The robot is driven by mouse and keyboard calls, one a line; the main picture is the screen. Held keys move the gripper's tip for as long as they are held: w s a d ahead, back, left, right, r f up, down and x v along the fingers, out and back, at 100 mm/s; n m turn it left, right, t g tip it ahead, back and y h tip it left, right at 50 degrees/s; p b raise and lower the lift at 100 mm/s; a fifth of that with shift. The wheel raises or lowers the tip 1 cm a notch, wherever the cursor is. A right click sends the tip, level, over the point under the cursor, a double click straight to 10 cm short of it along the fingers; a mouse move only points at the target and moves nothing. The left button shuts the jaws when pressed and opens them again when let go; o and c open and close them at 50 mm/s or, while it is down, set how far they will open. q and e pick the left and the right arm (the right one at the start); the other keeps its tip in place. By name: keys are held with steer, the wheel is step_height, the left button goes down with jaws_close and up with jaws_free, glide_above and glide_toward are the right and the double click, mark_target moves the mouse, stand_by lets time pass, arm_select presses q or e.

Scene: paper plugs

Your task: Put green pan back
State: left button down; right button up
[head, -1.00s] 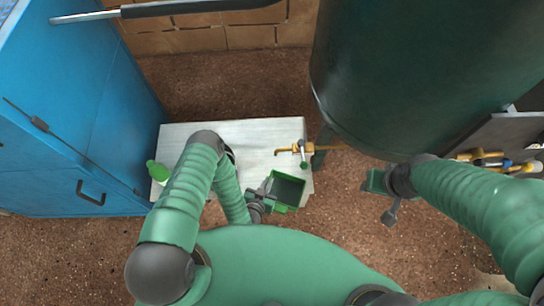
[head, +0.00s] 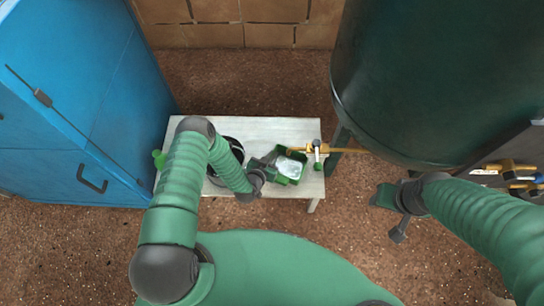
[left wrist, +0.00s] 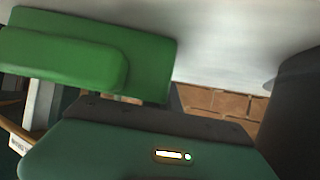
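The green pan (head: 290,168) is a small square tray at the right end of the white table, by the brass tap (head: 318,150). A whitish patch shows inside it; I cannot tell if this is liquid or a reflection. My left gripper (head: 268,165) is at the pan's left side and appears shut on it. In the left wrist view the green pan (left wrist: 95,60) shows close up, beyond the dark green gripper body. The fingertips' contact is hidden. My right gripper (head: 388,200) hangs right of the table, apart from the pan; its finger opening is unclear.
The white table (head: 265,125) also bears a black round thing (head: 236,146), partly behind my left arm. A blue cabinet (head: 85,110) stands left, a large dark green tank (head: 430,80) right.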

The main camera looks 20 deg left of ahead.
arm_select(q)
steer(key=c, duration=2.1)
jaws_free()
steer(key=shift+f, duration=0.1)
steer(key=o, duration=0.5)
steer(key=shift+r, duration=0.25)
steer(key=p+v, duration=0.5)
steer(key=v, duration=0.6)
steer(key=shift+d, duration=0.1)
steer(key=shift+s+r, duration=0.15)
steer(key=shift+s, duration=0.25)
